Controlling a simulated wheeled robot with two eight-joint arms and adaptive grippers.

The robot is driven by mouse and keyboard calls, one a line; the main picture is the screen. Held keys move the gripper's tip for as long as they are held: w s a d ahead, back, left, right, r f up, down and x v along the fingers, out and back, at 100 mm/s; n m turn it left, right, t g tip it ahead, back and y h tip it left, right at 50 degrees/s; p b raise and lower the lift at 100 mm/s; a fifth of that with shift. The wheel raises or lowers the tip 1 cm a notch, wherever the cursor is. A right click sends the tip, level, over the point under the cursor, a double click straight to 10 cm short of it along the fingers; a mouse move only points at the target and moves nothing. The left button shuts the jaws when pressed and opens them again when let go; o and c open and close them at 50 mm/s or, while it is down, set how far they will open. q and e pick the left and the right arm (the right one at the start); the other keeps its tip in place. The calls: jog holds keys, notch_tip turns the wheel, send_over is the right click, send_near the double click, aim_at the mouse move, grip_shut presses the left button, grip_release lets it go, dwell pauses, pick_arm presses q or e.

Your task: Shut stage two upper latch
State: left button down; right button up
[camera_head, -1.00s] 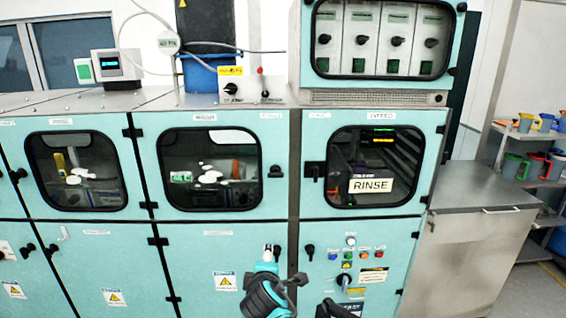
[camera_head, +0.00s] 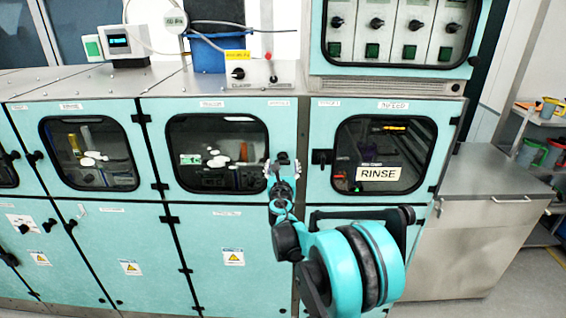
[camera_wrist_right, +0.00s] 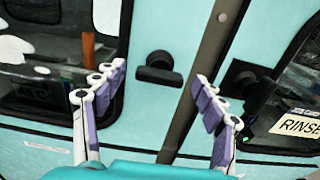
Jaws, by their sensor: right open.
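The upper cabinet door (camera_head: 236,195) with a dark window is in the middle of the teal bank; its label is too small to read. Its black latch (camera_head: 282,157) sits at the door's right edge, beside the steel post. In the right wrist view the latch (camera_wrist_right: 160,70) shows as a rounded knob with a bar lying roughly across. My right gripper (camera_head: 282,170) is open and empty in front of it, its fingers (camera_wrist_right: 160,92) on either side of the latch in the picture. Whether they touch it I cannot tell. My left gripper is not in view.
The RINSE door (camera_head: 424,155) is right of the post, with its own black latch (camera_wrist_right: 245,78) near my right finger. A left upper door (camera_head: 143,155) and lower doors adjoin. A steel cabinet (camera_head: 470,240) stands at the right.

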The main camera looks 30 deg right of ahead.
jog(key=shift+x, duration=1.15)
jog(key=shift+c, duration=0.3)
jog(key=c, duration=1.1)
